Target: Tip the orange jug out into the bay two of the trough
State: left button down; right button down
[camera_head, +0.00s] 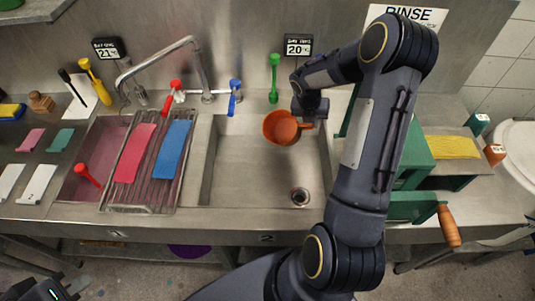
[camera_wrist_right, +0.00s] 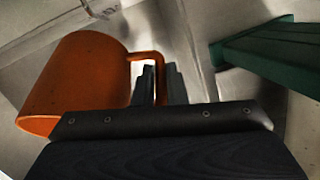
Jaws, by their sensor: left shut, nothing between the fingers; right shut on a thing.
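The orange jug (camera_head: 273,124) is over the back part of bay two (camera_head: 245,180), the right-hand basin of the trough, marked 2 on its front edge. My right gripper (camera_head: 308,124) is shut on the jug's handle. In the right wrist view the jug (camera_wrist_right: 75,85) fills the left side, with its rim at the lower left and its handle between the fingers (camera_wrist_right: 155,85). The jug looks tilted; its contents cannot be made out. My left gripper (camera_head: 52,290) is shut and empty at the bottom left corner, away from the trough.
Bay one (camera_head: 85,160) holds a red-handled tool and carries a wire rack (camera_head: 150,185) with pink and blue cloths. A faucet (camera_head: 165,52) arches behind. A drain (camera_head: 299,196) lies in bay two. A green machine (camera_head: 415,160) stands right of it, behind my right arm.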

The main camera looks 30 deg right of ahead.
aim_at(308, 125)
jog(key=shift+s+a+f, duration=0.1)
jog(key=shift+a+r+h, duration=0.15)
jog(key=shift+r+h, duration=0.05)
jog(key=shift+h, duration=0.1)
jog(key=shift+s+a+r+t+h, duration=0.2)
jog(key=shift+a+r+t+h, duration=0.1)
jog(key=shift+r+h, duration=0.15)
jog(key=shift+s+a+r+t+h, duration=0.15)
jog(key=shift+a+r+t+h, duration=0.15)
jog(key=shift+r, duration=0.2)
dwell(0.3)
jog(key=shift+s+a+r+m+t+h+p, duration=0.1)
jog(key=shift+r+m+t+h+p, duration=0.05)
jog(key=shift+r+h+p, duration=0.15)
jog(key=shift+s+a+r+m+t+h+p, duration=0.1)
jog(key=shift+r+m+t+h, duration=0.05)
jog(key=shift+r, duration=0.25)
jog(key=shift+a+r+t+h+b, duration=0.1)
jog(key=shift+a+t+h+b, duration=0.3)
jog(key=shift+b, duration=0.95)
jog(key=shift+r, duration=0.1)
jog(key=shift+r+m+b, duration=0.2)
jog(key=shift+m+b, duration=0.1)
jog(key=shift+b, duration=0.2)
jog(key=shift+s+a+r+m+t+h+b, duration=0.2)
jog(key=shift+r+m+t+h+b, duration=0.15)
jog(key=shift+m+t+b, duration=0.25)
